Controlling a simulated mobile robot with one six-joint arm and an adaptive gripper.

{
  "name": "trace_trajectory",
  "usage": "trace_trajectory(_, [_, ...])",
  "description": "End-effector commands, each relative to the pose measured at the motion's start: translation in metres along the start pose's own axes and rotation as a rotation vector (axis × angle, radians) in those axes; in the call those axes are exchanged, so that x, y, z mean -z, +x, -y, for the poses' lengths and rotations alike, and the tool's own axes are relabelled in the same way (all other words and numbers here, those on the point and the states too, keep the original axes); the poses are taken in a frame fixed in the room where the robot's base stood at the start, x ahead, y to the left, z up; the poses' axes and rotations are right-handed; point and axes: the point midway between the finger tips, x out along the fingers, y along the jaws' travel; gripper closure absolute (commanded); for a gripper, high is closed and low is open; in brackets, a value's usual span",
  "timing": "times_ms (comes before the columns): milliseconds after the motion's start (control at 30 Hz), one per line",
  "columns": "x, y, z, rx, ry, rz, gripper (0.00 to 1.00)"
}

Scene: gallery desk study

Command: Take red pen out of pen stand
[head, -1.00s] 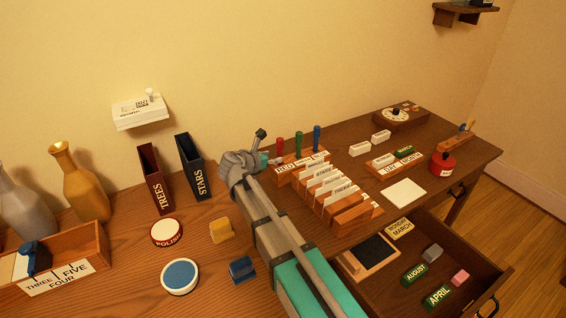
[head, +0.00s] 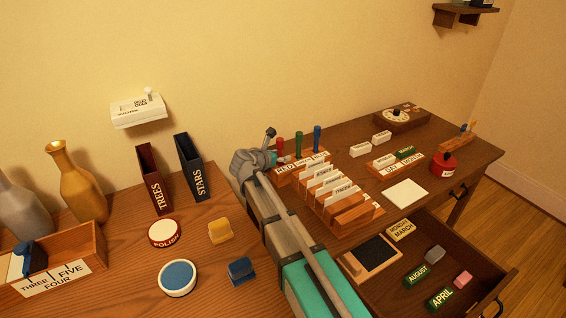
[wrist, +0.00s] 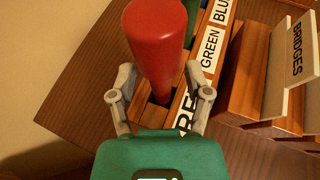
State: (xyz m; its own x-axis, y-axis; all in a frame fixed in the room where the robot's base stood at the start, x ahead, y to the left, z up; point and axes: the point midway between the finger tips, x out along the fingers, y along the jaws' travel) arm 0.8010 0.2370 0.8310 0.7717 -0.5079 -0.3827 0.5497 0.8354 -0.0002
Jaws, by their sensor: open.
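The red pen (head: 280,147) stands upright in the left slot of the wooden pen stand (head: 287,179), beside the green pen (head: 299,142) and the blue pen (head: 317,138). In the wrist view the red pen (wrist: 158,40) is large, and its lower end goes down toward a slot in the stand. My gripper (wrist: 160,78) is open, with one finger on each side of the red pen. The fingers look apart from it. In the head view my gripper (head: 276,158) is at the left end of the stand, partly hidden by my arm.
A card rack with labelled dividers (head: 337,190) stands close in front of the pen stand. An open drawer (head: 475,262) is at the lower right. The red and dark holders (head: 152,180) stand to the left. The wall is close behind.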

Motion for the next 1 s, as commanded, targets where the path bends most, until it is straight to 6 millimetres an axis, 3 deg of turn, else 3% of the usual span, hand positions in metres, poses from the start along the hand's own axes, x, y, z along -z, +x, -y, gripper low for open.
trace_trajectory(33, [0.0, -0.0001, 0.0, 0.0, 0.0, 0.0, 0.36])
trace_trajectory(300, [0.0, -0.0001, 0.0, 0.0, 0.0, 0.0, 0.86])
trace_trajectory(400, [0.0, 0.0, 0.0, 0.0, 0.0, 0.0, 1.0])
trace_trajectory(1000, [-0.0059, -0.0022, 0.0002, 0.001, 0.0, 0.0, 1.0])
